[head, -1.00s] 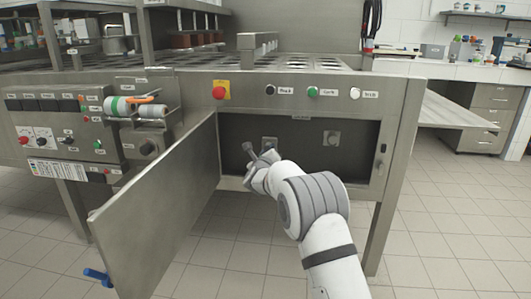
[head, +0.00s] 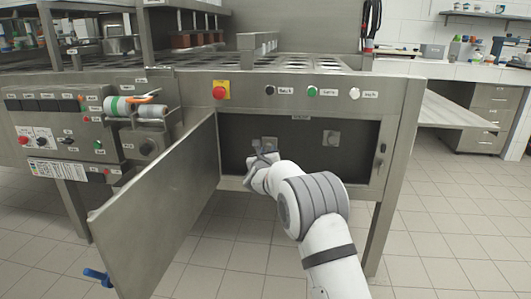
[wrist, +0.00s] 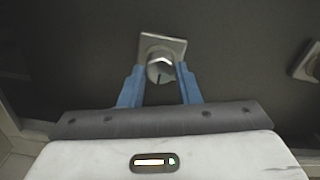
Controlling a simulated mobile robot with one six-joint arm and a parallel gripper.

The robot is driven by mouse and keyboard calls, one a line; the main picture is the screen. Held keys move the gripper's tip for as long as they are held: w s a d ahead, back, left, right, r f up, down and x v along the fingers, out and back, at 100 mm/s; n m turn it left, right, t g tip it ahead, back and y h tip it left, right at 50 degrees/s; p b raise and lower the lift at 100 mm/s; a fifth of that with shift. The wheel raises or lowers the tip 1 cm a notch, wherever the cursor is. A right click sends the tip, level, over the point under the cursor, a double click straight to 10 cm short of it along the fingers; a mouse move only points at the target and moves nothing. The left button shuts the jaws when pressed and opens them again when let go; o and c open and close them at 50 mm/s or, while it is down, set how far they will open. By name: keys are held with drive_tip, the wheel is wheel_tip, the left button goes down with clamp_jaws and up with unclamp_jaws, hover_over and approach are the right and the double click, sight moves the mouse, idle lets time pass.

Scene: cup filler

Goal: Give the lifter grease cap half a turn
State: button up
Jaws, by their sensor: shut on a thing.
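Inside the open compartment, a round metal cap (wrist: 160,67) with a dark line on its face sits on a square plate (wrist: 172,43), mounted on the back wall. The plate also shows in the head view (head: 270,142), where my gripper hides most of the cap. My gripper (wrist: 160,72) has one blue finger on each side of the cap and is shut on it. In the head view my gripper (head: 264,151) reaches into the compartment's left part. I cannot read a label naming this cap.
A second plate with a fitting (head: 331,138) is on the wall to the right, also at the wrist view's right edge (wrist: 309,62). The open door (head: 160,205) stands to the left of my arm. A red button (head: 219,92) and several others line the panel above.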

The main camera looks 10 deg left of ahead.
drive_tip(key=shift+f, duration=0.3)
drive_tip(key=o, duration=0.8)
drive_tip(key=shift+r, duration=0.1)
drive_tip(key=shift+o, duration=0.9)
drive_tip(key=shift+r, duration=0.1)
drive_tip(key=s+p, duration=0.1)
drive_tip(key=s, duration=0.6)
drive_tip(key=shift+s+p, duration=0.4)
drive_tip(key=shift+a, duration=0.1)
